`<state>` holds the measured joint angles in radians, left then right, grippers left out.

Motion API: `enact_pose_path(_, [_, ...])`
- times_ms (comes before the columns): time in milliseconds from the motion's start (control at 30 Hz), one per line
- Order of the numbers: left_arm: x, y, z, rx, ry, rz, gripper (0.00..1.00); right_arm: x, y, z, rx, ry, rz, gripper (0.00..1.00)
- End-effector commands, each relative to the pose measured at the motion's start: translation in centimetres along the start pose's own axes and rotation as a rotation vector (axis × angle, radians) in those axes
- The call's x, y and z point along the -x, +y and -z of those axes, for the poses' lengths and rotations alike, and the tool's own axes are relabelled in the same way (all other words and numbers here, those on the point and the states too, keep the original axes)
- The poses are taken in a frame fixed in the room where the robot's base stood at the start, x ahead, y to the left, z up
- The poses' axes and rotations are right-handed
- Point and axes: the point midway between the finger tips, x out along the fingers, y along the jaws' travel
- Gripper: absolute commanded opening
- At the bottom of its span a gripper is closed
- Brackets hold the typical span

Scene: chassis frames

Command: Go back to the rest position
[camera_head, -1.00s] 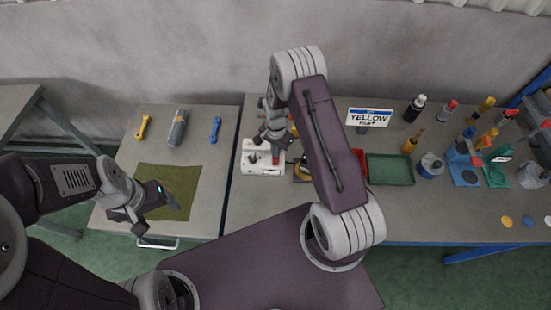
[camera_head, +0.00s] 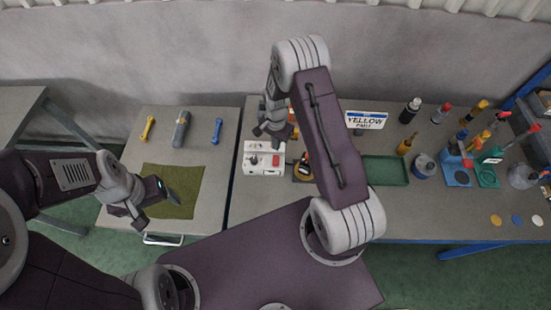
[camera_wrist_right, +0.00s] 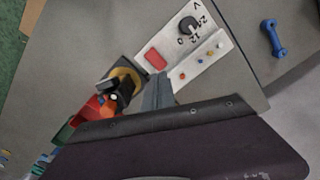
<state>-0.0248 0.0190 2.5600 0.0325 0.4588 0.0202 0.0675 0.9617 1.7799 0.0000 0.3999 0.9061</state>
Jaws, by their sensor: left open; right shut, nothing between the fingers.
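My right gripper (camera_head: 268,135) is shut and empty. In the head view it is in the air just beyond the white control box (camera_head: 264,160), whose front is now uncovered. In the right wrist view the shut fingers (camera_wrist_right: 157,92) point at the box's panel (camera_wrist_right: 196,62), which has a red switch, a dark knob and small coloured terminals; I see no contact. My left gripper (camera_head: 158,208) is open and empty, over the olive mat (camera_head: 185,178) on the left bench. Both arms are bent, with the right arm arched over the main bench.
A blue dumbbell-shaped part (camera_head: 217,131), a yellow one (camera_head: 148,129) and a grey cylinder (camera_head: 181,129) lie behind the mat. A gap separates the benches.

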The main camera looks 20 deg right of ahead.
Motion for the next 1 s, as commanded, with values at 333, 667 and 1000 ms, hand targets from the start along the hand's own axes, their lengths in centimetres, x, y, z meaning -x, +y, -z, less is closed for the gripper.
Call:
enact_pose_path(333, [-0.3, 0.0, 0.0, 0.0, 0.0, 0.0, 0.76, -0.3, 0.0, 0.0, 0.001, 0.0, 0.0, 0.0])
enact_pose_path(667, [-11.2, -0.2, -1.2, 0.0, -0.001, 0.0, 0.76, 2.8, -2.6, -0.8, 0.095, 0.138, 0.183, 0.0])
enact_pose_path(1000, [-15.8, -0.3, -1.6, 0.0, 0.0, 0.0, 0.76, 2.5, 9.2, -10.5, 0.698, 0.125, 0.111, 0.0])
